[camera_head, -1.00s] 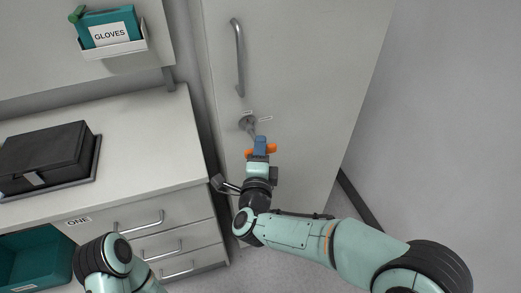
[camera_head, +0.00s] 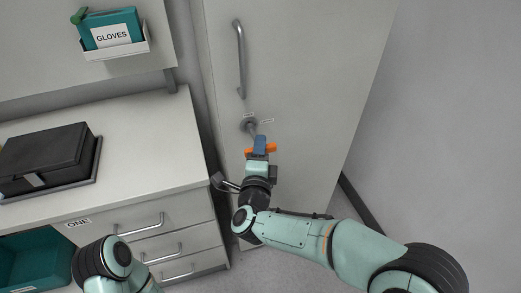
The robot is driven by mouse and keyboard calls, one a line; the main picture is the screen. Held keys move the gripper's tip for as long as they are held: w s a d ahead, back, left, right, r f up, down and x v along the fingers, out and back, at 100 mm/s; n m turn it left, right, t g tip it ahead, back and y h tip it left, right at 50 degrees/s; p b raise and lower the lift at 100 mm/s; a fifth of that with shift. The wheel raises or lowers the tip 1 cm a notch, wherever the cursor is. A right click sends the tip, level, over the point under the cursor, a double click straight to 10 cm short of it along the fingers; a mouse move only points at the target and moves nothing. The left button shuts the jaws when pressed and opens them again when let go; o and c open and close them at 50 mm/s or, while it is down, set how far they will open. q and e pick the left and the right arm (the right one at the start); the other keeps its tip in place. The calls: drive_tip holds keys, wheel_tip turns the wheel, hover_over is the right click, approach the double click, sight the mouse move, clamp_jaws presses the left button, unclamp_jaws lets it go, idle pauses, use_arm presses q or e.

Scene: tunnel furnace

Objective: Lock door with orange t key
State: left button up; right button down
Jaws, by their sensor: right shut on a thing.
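The grey door (camera_head: 310,60) stands closed or nearly so, with a vertical handle (camera_head: 240,60) on its left side. A round metal lock (camera_head: 248,124) sits below the handle, between two small labels. My right gripper (camera_head: 260,146) is shut on the orange T key (camera_head: 271,148), whose orange ends stick out on both sides of the fingers. The key's shaft (camera_head: 252,133) runs up to the lock and seems to meet it; how deep it goes I cannot tell. My left arm (camera_head: 115,262) shows at the lower left, but its gripper is out of view.
A counter (camera_head: 150,140) with drawers (camera_head: 165,240) stands left of the door, carrying a black case (camera_head: 45,155). A glove box (camera_head: 108,30) hangs above it. A teal bin (camera_head: 30,260) is at the lower left. The floor right of the door is clear.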

use_arm(q)
drive_tip(key=shift+a+f, duration=0.1)
drive_tip(key=shift+f, duration=0.3)
use_arm(e)
drive_tip(key=shift+w+a+f, duration=0.1)
drive_tip(key=shift+w, duration=0.15)
